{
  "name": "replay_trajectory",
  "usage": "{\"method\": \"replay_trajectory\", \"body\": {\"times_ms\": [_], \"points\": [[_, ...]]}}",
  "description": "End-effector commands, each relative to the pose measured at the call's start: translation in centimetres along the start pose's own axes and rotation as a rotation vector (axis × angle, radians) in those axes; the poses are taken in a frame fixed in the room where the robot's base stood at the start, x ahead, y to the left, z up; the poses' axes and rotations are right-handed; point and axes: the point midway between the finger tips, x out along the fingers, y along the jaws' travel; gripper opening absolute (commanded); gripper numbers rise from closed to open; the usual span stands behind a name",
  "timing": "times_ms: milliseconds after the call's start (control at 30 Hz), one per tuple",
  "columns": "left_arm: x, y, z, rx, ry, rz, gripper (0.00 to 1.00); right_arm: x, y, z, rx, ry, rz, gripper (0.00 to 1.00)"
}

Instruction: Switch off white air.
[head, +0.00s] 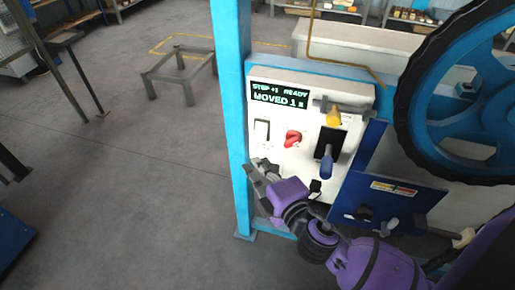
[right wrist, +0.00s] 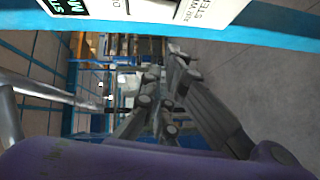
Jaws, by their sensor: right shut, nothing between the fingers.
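A white control panel (head: 275,160) is fixed to the blue frame in the head view. It bears a white rocker switch (head: 262,132) at left, a red knob (head: 293,138), a yellow-topped lever (head: 334,118) and a blue handle (head: 326,164). I cannot tell whether the switch is on or off. My right gripper (head: 259,172) is shut and empty, in front of the panel's lower left, below the switch and apart from it. In the right wrist view its fingers (right wrist: 163,85) show, with part of the panel (right wrist: 150,10) and its lettering along the top edge. The left gripper is out of view.
A display (head: 279,95) above the switch reads "STEP +1 READY" and "MOVED 1". A blue post (head: 232,110) stands just left of the panel. A large blue wheel (head: 405,90) is at right, and a blue box (head: 385,203) is below.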

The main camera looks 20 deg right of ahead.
Motion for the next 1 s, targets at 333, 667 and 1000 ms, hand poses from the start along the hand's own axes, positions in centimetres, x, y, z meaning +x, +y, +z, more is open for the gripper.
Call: {"method": "replay_trajectory", "body": {"times_ms": [333,667,1000], "points": [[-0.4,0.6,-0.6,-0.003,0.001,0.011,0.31,5.5,0.0,1.9,-0.001,-0.002,0.000,0.00],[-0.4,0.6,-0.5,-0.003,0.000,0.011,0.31,6.4,-0.1,2.9,0.002,-0.001,-0.001,0.00],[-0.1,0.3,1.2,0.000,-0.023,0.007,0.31,6.5,-1.0,3.0,-0.012,0.001,0.010,0.00]]}}
